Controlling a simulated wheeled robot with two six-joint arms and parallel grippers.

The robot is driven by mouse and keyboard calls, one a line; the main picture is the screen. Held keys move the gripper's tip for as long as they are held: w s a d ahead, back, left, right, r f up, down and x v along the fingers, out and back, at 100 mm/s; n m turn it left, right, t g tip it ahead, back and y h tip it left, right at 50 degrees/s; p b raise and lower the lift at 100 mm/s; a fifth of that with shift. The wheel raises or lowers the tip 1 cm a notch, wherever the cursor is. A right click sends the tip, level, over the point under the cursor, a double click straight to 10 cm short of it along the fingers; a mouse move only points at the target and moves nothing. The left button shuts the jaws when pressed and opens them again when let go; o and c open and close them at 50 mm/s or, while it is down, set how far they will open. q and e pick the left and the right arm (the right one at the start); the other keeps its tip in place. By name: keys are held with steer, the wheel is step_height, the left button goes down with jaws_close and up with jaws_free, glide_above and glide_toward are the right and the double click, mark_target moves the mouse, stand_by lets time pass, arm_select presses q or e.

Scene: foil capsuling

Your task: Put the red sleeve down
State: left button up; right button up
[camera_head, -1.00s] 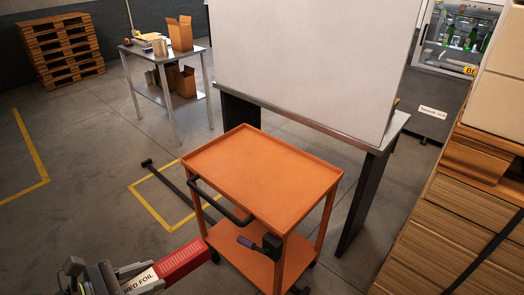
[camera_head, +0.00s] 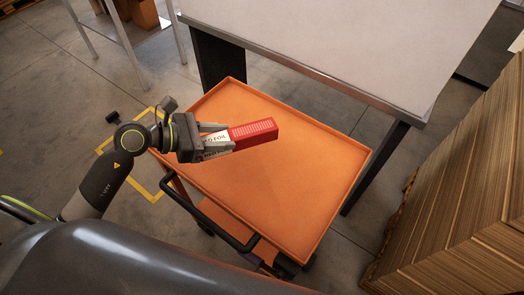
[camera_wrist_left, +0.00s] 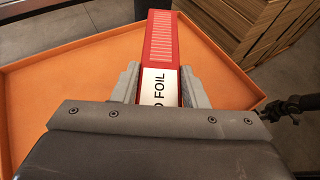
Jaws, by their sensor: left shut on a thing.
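The red sleeve (camera_head: 252,132) is a long red box with a white label reading "FOIL". My left gripper (camera_head: 217,139) is shut on its labelled end, and the red end points to the right, over the orange cart's top tray (camera_head: 290,185). In the left wrist view the red sleeve (camera_wrist_left: 170,40) stands out between the two fingers (camera_wrist_left: 160,90), with the orange tray (camera_wrist_left: 60,85) below it. I cannot tell how high the sleeve is above the tray. The tray looks bare. My right gripper is not in view.
A table with a large white panel (camera_head: 340,40) stands behind the cart. Stacked brown cardboard (camera_head: 450,190) rises at the right. The cart's black handle (camera_head: 215,225) is at its near left side. The tray has a raised rim.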

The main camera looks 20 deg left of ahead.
arm_select(q)
steer(key=w+a+f+n+t+y+b, duration=0.1)
steer(key=w+a+f+b, duration=0.25)
steer(key=w+b, duration=0.35)
steer(key=w+a+f+n+t+y+b, duration=0.1)
steer(key=w+a+f+b, duration=0.2)
steer(key=w+a+b, duration=0.4)
steer(key=f, duration=0.1)
steer(key=d+f+p, duration=0.1)
steer(key=f, duration=0.1)
steer(key=w+f, duration=0.1)
steer(key=f, duration=0.1)
steer(key=shift+d, duration=0.25)
steer(key=shift+f, duration=2.15)
steer(key=o, duration=0.6)
steer(key=shift+f, duration=0.15)
steer(key=shift+c, duration=0.2)
steer(key=o, duration=0.4)
